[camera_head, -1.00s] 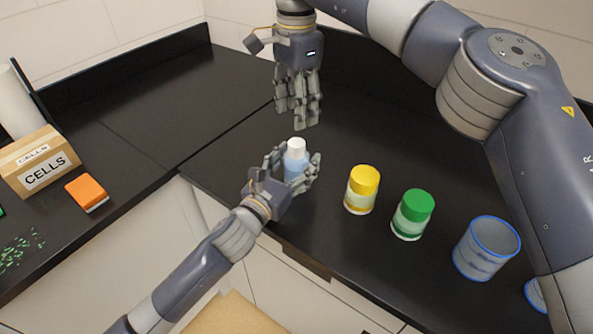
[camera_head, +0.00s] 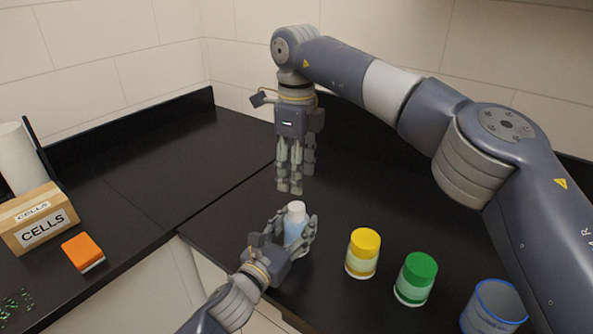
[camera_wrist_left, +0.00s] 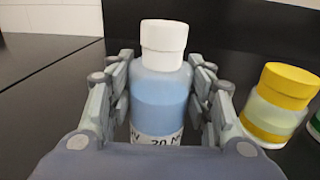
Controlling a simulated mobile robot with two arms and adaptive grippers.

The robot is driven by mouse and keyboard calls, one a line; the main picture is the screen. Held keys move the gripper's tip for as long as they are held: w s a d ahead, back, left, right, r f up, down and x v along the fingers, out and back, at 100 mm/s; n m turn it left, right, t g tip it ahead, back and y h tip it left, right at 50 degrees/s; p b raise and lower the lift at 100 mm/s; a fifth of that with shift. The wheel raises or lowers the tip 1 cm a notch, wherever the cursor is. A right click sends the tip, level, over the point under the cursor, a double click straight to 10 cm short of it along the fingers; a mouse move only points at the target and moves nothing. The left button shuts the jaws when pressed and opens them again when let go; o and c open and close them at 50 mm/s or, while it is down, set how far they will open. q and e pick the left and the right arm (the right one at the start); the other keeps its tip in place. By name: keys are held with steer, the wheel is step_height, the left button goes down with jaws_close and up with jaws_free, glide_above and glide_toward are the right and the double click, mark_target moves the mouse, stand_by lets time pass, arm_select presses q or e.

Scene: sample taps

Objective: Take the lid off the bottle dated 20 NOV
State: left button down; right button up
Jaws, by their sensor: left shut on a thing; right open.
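A bottle of pale blue liquid (camera_head: 294,231) stands upright on the black counter with its white lid (camera_head: 296,208) on. In the left wrist view, the bottle (camera_wrist_left: 160,100) has a label partly reading "20 N", its lower part hidden. The white lid (camera_wrist_left: 164,44) sits above the fingers. My left gripper (camera_head: 297,236) is shut on the bottle's body from the near side; its fingers also flank the bottle in the left wrist view (camera_wrist_left: 160,95). My right gripper (camera_head: 290,188) is open and empty, pointing down above and behind the bottle, apart from the lid.
A yellow-lidded jar (camera_head: 363,253), a green-lidded jar (camera_head: 415,279) and a blue-rimmed beaker (camera_head: 494,308) stand to the right. A CELLS box (camera_head: 38,220) and an orange item (camera_head: 83,252) are on the left counter. The counter behind the bottle is clear.

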mark_target(296, 205)
steer(key=m, duration=0.9)
steer(key=shift+m, duration=0.3)
steer(key=m, duration=0.4)
steer(key=shift+m, duration=0.4)
steer(key=m, duration=0.7)
steer(key=shift+m, duration=0.4)
steer(key=m, duration=0.7)
steer(key=shift+m, duration=0.4)
steer(key=m, duration=0.4)
steer(key=shift+f+m, duration=0.25)
steer(key=shift+m, duration=0.05)
step_height(296, 205, down, 8)
steer(key=shift+r, duration=0.2)
steer(key=shift+c, duration=0.6)
